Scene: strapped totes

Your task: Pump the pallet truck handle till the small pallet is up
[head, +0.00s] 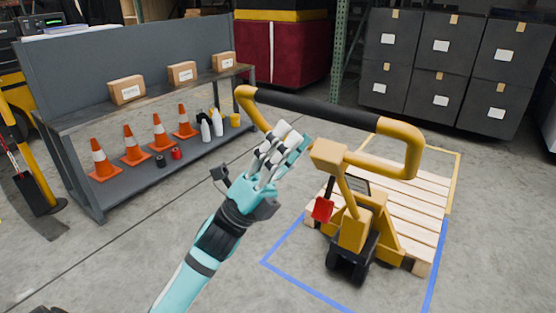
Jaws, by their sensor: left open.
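The yellow pallet truck (354,228) stands at right centre, with its loop handle (325,107) raised and a black grip along the top bar. A red lever (322,208) hangs at its left side. The small wooden pallet (415,198) lies behind and around the truck, low over the floor; I cannot tell whether it touches it. My left gripper (288,142) is open, just below the left part of the handle's black bar and left of the handle's stem. It holds nothing that I can see. Whether its fingers touch the handle is unclear. My right gripper is out of view.
A grey shelf bench (90,200) at left holds boxes, orange cones (160,132) and bottles. Dark stacked totes (430,70) stand behind the pallet. Blue tape (300,284) marks the floor before the truck.

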